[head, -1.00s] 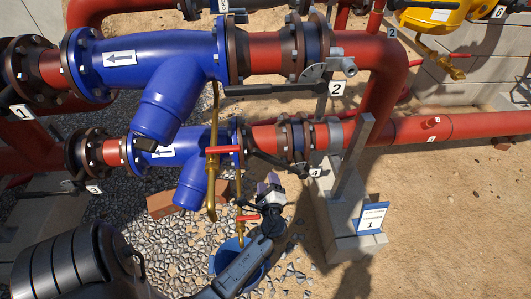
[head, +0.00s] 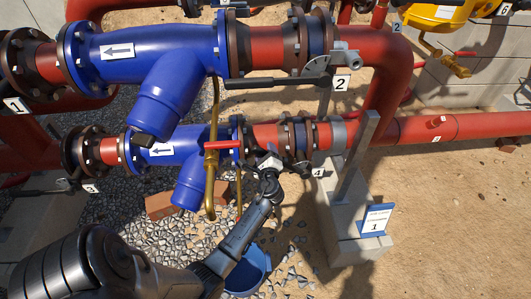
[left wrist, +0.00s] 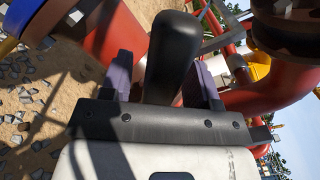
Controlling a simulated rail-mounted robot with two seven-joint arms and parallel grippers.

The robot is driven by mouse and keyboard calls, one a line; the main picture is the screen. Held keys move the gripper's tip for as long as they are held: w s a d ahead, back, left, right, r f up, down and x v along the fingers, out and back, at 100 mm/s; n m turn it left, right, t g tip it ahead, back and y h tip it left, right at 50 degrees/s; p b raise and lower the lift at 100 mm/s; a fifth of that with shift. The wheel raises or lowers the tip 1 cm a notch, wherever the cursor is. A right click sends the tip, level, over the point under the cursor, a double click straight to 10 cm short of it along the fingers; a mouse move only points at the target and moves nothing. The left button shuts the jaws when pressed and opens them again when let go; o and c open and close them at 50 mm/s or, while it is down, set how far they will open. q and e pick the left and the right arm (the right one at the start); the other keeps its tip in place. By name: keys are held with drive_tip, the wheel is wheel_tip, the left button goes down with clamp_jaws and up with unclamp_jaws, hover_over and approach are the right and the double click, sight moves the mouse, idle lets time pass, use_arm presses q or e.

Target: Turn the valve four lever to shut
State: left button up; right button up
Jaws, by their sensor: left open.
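The valve four lever is a black rounded handle (left wrist: 175,50), seen close up in the left wrist view. It reaches between the two dark fingers of my left gripper (left wrist: 162,78). The fingers stand open on either side of it, with gaps showing. In the head view my left gripper (head: 268,161) is at the lever's free end and hides most of it. The lower pipe's valve four has a white "4" tag (head: 318,172) beside it. My right gripper is not in view.
A red tee handle (head: 224,144) on a brass drain pipe (head: 211,185) stands just left of my gripper. The blue strainer (head: 190,185) is further left. A blue bucket (head: 248,275) sits below my arm. A concrete support (head: 350,235) stands at the right.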

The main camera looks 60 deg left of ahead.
use_arm(q)
drive_tip(key=shift+w+a, duration=0.25)
drive_tip(key=shift+a, duration=0.35)
clamp_jaws()
idle(0.5)
